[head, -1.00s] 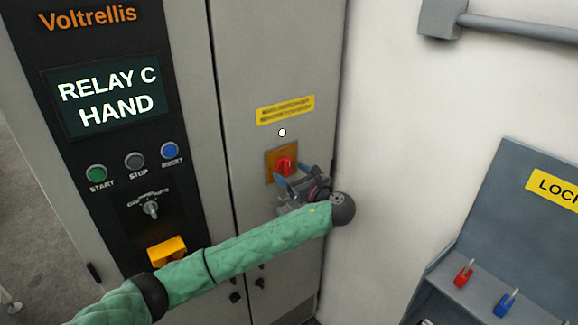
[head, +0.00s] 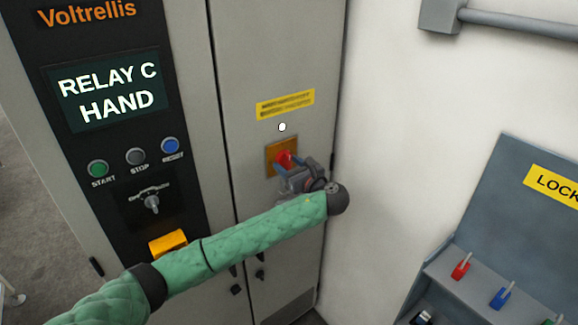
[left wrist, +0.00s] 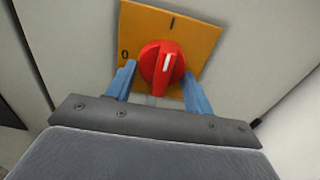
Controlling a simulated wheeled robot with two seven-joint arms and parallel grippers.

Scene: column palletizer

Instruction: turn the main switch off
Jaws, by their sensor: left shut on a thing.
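The main switch is a red rotary knob (head: 284,159) on a yellow-orange square plate (head: 273,147) on the grey cabinet door. In the left wrist view, the knob (left wrist: 161,66) has a white pointer mark directed up towards the "I" on the plate (left wrist: 200,38); the "0" is at the left. My left gripper (head: 285,164) is at the knob, shut on it, with a blue finger on each side of it in the left wrist view (left wrist: 158,85). The gripper body hides part of the plate in the head view. My right gripper is not in view.
A yellow label (head: 285,104) is above the switch. Left of it, a black panel has a "RELAY C HAND" screen (head: 111,92), buttons, a selector (head: 152,202) and a yellow part (head: 168,242). A lockout station (head: 510,215) with padlocks is at the right. A white wall lies between.

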